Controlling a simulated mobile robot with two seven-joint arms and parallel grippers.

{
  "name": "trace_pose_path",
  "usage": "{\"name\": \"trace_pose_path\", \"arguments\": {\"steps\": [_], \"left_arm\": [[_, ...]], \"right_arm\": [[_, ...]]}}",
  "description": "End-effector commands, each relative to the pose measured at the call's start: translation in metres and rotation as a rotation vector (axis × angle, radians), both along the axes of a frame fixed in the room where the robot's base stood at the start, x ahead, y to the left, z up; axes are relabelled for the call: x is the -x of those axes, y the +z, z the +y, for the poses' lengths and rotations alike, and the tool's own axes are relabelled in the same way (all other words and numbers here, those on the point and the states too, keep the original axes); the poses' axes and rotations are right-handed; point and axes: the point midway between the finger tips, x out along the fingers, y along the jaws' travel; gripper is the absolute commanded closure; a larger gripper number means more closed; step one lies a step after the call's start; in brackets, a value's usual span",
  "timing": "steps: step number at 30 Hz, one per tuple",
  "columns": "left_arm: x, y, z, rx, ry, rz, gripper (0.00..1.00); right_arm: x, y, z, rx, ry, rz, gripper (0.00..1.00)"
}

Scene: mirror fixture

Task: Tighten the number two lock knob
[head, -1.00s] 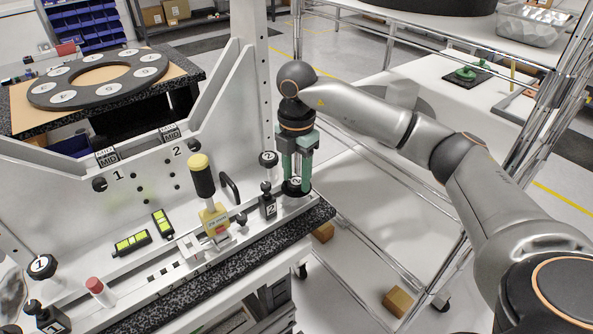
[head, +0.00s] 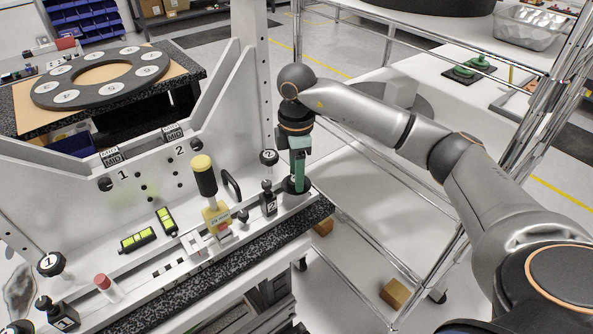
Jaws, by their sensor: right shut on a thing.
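My right gripper (head: 299,172) points straight down at the right end of the fixture's ledge. Its green fingers are shut on a low black knob (head: 292,188) with a white-marked top, partly hidden by the fingers; I take it for the number two lock knob. The fingers line up one behind the other in this view. My left gripper is not in view.
A yellow-topped black handle (head: 205,176) stands on the ledge left of my gripper. A knob marked 1 (head: 51,263) and a red-capped pin (head: 103,283) are at the far left. A wire shelf rack (head: 375,165) stands close on the right.

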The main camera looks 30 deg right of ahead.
Motion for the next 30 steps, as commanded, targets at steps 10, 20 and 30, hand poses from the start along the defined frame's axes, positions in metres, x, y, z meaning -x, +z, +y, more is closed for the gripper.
{"name": "trace_pose_path", "arguments": {"steps": [10,20,30], "left_arm": [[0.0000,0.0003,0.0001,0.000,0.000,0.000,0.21],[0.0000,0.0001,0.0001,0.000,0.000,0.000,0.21],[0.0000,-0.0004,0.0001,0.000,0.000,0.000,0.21]], "right_arm": [[-0.0007,0.0012,-0.0015,0.003,-0.011,-0.003,1.00],[-0.0004,0.0007,-0.0010,0.002,-0.009,-0.002,0.26],[-0.0004,0.0029,-0.0003,0.000,-0.008,-0.001,0.21]]}}
